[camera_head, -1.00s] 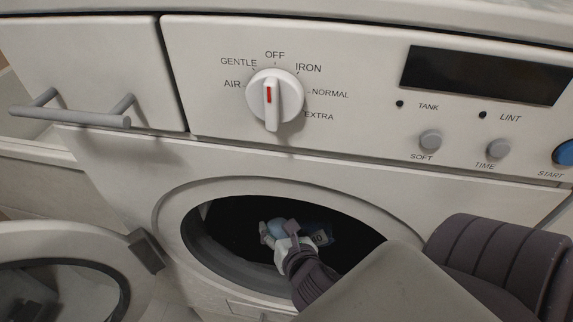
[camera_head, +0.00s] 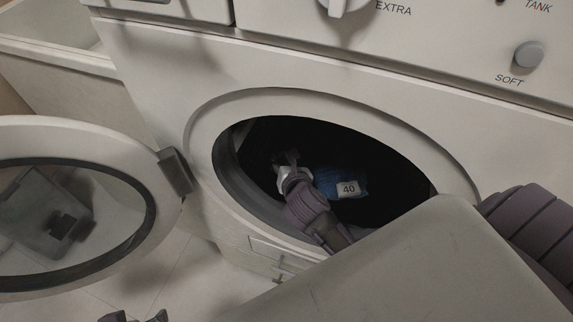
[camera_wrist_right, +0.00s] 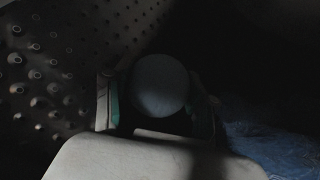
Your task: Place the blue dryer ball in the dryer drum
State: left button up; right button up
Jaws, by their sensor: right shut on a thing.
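The blue dryer ball (camera_wrist_right: 160,84) sits between the fingers of my right gripper (camera_wrist_right: 157,105) in the right wrist view, dim and grey-blue in the shade. In the head view my right gripper (camera_head: 287,160) is inside the dark dryer drum (camera_head: 385,165), reaching in through the round opening. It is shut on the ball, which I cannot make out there. The perforated drum wall (camera_wrist_right: 45,75) shows at left in the wrist view. The dark fingertips of my left gripper (camera_head: 138,317) show apart at the bottom edge of the head view.
A blue cloth with a "40" tag (camera_head: 340,184) lies in the drum, right of my gripper; it also shows in the wrist view (camera_wrist_right: 275,150). The round door (camera_head: 90,135) stands open at left. The dryer front (camera_head: 300,65) surrounds the opening.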

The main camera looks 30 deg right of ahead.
pick_arm(q)
jog(key=shift+w+d+r+t, duration=0.15)
jog(key=shift+w+t, duration=0.15)
jog(key=shift+w, duration=0.2)
pick_arm(e)
jog(key=shift+f, duration=0.3)
jog(key=o, duration=1.1)
